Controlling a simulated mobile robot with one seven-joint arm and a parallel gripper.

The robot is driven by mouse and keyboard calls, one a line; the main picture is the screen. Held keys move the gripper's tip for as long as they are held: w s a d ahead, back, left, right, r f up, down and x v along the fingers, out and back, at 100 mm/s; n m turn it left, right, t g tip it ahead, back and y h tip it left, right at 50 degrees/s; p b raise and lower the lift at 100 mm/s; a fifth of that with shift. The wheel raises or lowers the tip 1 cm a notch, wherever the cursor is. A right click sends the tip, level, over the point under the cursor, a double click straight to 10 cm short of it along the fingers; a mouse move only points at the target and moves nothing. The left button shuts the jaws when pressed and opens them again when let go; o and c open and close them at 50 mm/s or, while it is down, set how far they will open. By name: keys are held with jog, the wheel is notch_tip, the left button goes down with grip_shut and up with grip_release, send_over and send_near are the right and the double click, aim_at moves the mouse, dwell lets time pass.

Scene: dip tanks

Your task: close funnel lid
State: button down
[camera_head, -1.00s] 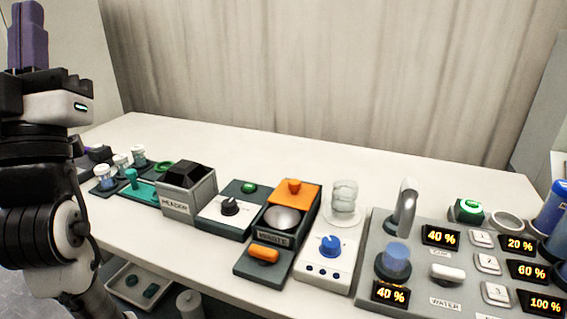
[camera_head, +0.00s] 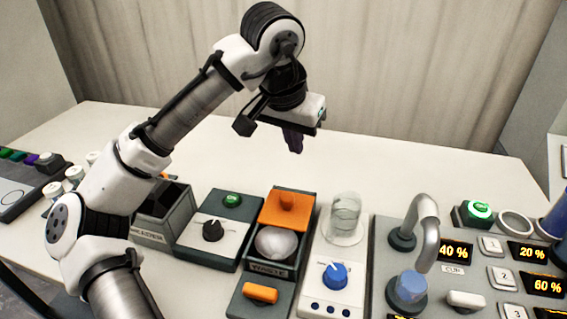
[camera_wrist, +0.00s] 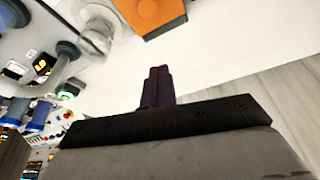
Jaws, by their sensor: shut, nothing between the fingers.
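The waste unit, a dark box labelled WASTE (camera_head: 269,271), stands on the table in the lower middle of the head view. An orange lid (camera_head: 278,212) with a round orange knob (camera_head: 287,201) is at its back. A silvery round funnel (camera_head: 275,243) is uncovered in front of the lid, and an orange handle (camera_head: 261,293) lies at the front. The wrist view shows an orange panel (camera_wrist: 148,14), likely this lid, at the top edge. My gripper (camera_head: 294,142) has purple fingers, shut and empty, above the table behind the lid; its fingertips show in the wrist view (camera_wrist: 158,82).
A dial unit with a green button (camera_head: 231,200) stands left of the waste unit. A white unit with a blue knob (camera_head: 335,275) and a clear glass vessel (camera_head: 345,213) stand right. A tap (camera_head: 427,215) rises further right. The table behind is clear.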

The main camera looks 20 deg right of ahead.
send_over(297, 193)
jog(key=d, duration=0.1)
jog(key=f, duration=0.9)
jog(key=shift+w+p, duration=0.3)
jog(key=shift+p, duration=0.1)
jog(key=shift+s+a+p, duration=0.4)
jog(key=shift+s+a, duration=0.55)
jog(key=shift+a, duration=0.2)
jog(key=shift+s+a+f, duration=0.15)
jog(key=shift+s+a, duration=0.15)
jog(key=shift+s, duration=0.1)
